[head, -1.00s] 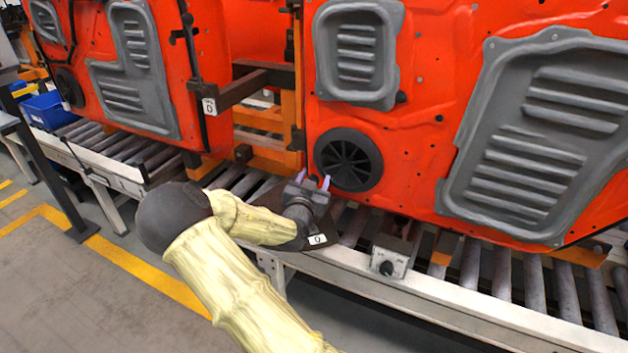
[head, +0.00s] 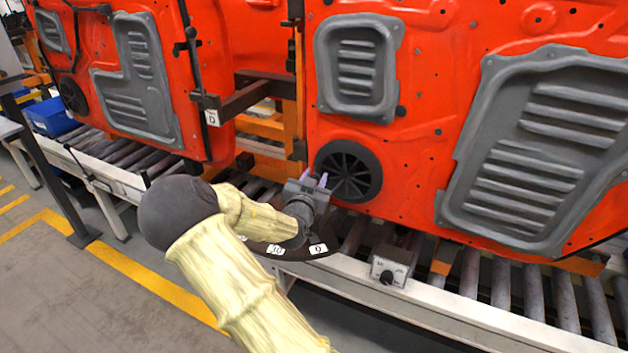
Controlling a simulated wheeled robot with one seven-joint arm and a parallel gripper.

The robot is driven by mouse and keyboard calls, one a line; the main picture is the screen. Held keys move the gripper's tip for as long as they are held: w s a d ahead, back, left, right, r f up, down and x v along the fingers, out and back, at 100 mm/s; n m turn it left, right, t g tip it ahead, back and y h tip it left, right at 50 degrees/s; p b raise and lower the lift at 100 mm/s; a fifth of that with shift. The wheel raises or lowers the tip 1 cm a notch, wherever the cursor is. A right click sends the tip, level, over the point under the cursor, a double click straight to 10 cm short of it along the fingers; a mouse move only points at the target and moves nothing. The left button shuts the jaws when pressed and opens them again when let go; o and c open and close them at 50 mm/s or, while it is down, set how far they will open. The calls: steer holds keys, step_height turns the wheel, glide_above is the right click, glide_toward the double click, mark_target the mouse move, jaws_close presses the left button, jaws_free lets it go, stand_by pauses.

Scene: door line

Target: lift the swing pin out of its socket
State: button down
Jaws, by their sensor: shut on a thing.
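My gripper (head: 315,181) is in front of the right orange door panel, just left of its round dark vent. Its pale purple fingertips point up and away from me. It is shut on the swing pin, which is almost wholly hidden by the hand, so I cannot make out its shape. Below the hand is a dark curved plate (head: 262,229) with white labels that seem to read 30 and 0. The socket is hidden, so I cannot tell how far the pin is out of it.
The right orange door panel (head: 425,130) stands close behind my gripper. The left orange panel (head: 170,40) stands beyond a gap with a dark bracket (head: 245,95). A small grey knob box (head: 391,268) sits on the roller conveyor's edge to the right. A blue bin (head: 50,116) is far left.

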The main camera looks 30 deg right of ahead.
steer(key=c, duration=1.1)
jaws_free()
steer(key=shift+r, duration=0.25)
steer(key=shift+o, duration=0.2)
steer(key=b+v, duration=0.5)
steer(key=v, duration=1.2)
steer(key=shift+s, duration=0.2)
steer(key=shift+a, duration=0.1)
